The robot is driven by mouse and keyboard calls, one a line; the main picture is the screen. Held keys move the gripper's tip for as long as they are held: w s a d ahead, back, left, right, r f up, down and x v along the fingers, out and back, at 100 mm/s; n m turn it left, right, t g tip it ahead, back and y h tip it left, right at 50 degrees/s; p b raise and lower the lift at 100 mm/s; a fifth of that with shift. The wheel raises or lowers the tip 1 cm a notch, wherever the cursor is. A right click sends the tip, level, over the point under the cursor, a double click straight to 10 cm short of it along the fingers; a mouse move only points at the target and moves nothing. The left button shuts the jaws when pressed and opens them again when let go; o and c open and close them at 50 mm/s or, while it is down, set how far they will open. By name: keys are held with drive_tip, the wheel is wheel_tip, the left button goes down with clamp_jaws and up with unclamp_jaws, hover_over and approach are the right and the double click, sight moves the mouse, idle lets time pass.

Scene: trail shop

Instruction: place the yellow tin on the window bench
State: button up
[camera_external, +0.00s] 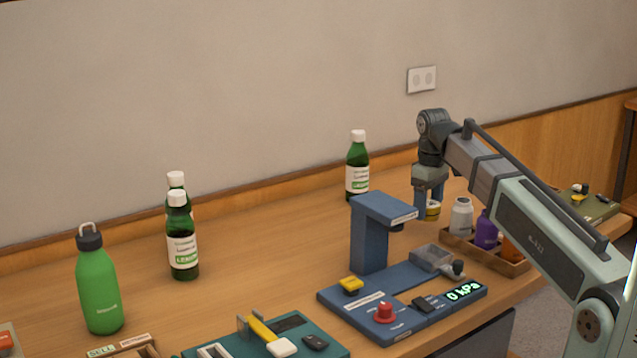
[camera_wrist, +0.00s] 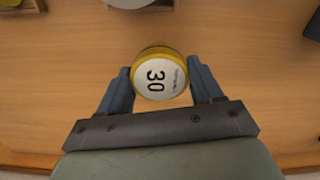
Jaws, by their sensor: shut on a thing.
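The yellow tin (camera_wrist: 160,73) has a white label reading "30" on the side facing the wrist camera. My gripper (camera_wrist: 158,84) is shut on it, one finger on each side. In the external view my gripper (camera_external: 430,197) points down over the back right of the bench, and the tin (camera_external: 433,210) shows between the fingers. I cannot tell how far the tin is above the wood. The wooden bench (camera_external: 270,262) runs along the wall. No part of it is marked as the window bench.
A blue press-like device (camera_external: 372,235) stands left of my gripper. A wooden tray (camera_external: 510,268) with a white bottle (camera_external: 461,216) and a purple bottle (camera_external: 486,230) is close on the right. A green bottle (camera_external: 357,168) stands behind. The bench's middle left is clear.

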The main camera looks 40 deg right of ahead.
sight(427, 218)
drive_tip(key=shift+f, duration=1.7)
drive_tip(key=shift+f, duration=0.2)
drive_tip(key=o, duration=1.1)
drive_tip(key=shift+c, duration=0.2)
drive_tip(key=shift+r, duration=0.15)
drive_tip(key=shift+o, duration=0.2)
wheel_tip(427, 218, up, 12)
drive_tip(key=shift+r, duration=0.1)
